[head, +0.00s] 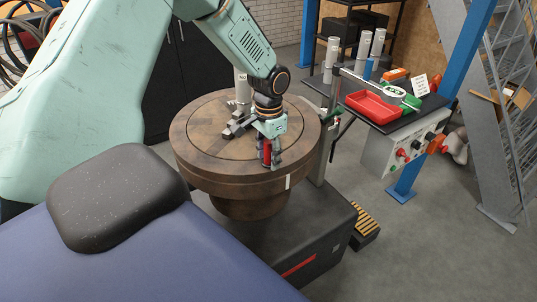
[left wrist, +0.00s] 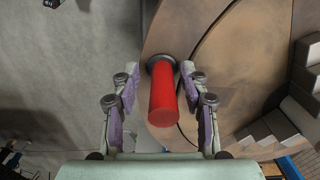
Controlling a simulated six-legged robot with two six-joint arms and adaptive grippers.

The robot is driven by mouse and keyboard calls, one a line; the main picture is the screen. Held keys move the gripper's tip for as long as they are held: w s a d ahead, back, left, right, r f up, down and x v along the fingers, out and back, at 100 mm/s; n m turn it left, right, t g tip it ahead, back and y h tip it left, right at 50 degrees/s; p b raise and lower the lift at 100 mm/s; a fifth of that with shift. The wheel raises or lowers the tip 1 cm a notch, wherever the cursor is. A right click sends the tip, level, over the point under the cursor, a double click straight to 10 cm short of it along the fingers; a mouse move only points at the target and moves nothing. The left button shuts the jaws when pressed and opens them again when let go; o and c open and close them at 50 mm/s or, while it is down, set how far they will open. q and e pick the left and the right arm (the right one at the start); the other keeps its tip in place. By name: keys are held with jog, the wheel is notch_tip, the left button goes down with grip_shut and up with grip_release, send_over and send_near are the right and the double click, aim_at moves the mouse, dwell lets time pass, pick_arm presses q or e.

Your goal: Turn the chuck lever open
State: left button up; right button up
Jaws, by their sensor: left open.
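The chuck lever's red grip (head: 266,150) stands near the front right edge of the round brown turntable (head: 195,150). In the left wrist view the red grip (left wrist: 163,98) points toward the camera and rises from a dark round collar (left wrist: 160,63). My left gripper (head: 271,160) reaches down over it. Its fingers are open, one on each side of the grip, with a visible gap on both sides in the left wrist view. The lever's lower end is mostly hidden in the head view. My right gripper is not in view.
Grey stepped jaws (head: 234,128) and a light upright cylinder (head: 242,90) stand on the turntable, close behind my left gripper. A post (head: 327,140) stands beside the turntable.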

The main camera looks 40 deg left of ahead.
pick_arm(q)
jog(key=shift+c, duration=1.2)
jog(key=shift+a+f, duration=0.1)
jog(key=shift+a, duration=0.2)
jog(key=c, duration=0.4)
jog(key=shift+w+d, duration=0.1)
jog(key=shift+d, duration=0.05)
grip_shut()
